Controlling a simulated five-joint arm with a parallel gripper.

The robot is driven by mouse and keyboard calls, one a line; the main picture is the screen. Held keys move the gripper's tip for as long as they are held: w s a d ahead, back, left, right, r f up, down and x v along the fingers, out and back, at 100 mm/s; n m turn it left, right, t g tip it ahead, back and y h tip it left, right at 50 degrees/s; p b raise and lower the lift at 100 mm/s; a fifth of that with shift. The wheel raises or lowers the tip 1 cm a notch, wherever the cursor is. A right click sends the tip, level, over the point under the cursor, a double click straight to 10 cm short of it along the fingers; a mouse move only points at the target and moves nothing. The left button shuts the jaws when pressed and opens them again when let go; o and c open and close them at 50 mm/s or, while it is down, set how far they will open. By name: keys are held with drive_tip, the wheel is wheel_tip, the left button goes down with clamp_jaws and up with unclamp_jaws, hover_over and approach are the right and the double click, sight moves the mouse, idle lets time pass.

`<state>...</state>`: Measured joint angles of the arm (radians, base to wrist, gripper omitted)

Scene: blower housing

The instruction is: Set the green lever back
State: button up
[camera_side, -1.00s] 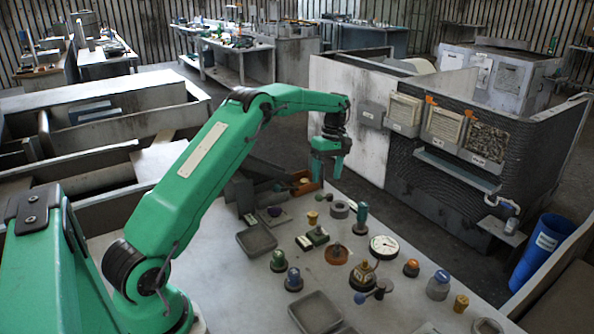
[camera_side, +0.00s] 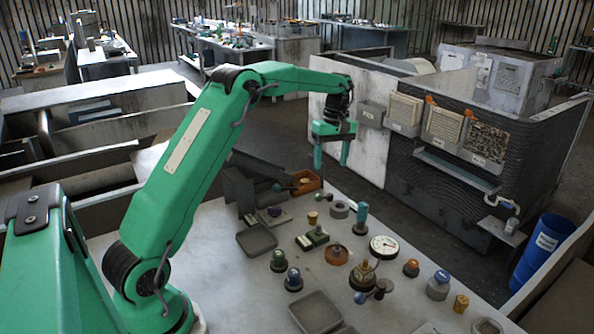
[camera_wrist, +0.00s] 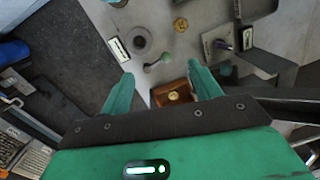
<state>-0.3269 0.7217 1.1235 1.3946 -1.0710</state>
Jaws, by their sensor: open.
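The green lever (camera_wrist: 165,58) is a short arm with a green ball at one end and a dark knob at the other. It lies on the bench between a wooden box and a grey ring, and shows small in the side view (camera_side: 319,196). My gripper (camera_side: 331,167) is open and empty, pointing down above the far end of the bench, with clear space under its fingertips. In the wrist view the lever appears between and just beyond the fingertips (camera_wrist: 160,75).
The wooden box (camera_side: 306,181) with a brass piece stands close beside the lever. The grey ring (camera_side: 339,210), a yellow knob (camera_side: 312,217) and a green peg (camera_side: 361,214) stand nearby.

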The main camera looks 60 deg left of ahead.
drive_tip(key=s+d+r+m+t, duration=0.3)
drive_tip(key=s+d+r+m, duration=0.5)
drive_tip(key=s+d+r, duration=0.4)
drive_tip(key=s+d+f+m+t, duration=0.1)
drive_tip(key=s+d+m+t, duration=0.1)
drive_tip(key=s, duration=0.7)
drive_tip(key=s+d+f+m+t, duration=0.1)
drive_tip(key=s+d+m, duration=0.3)
drive_tip(key=s, duration=0.5)
drive_tip(key=shift+s+f+m+t, duration=0.4)
drive_tip(key=shift+f+m, duration=0.25)
drive_tip(key=shift+m, duration=0.35)
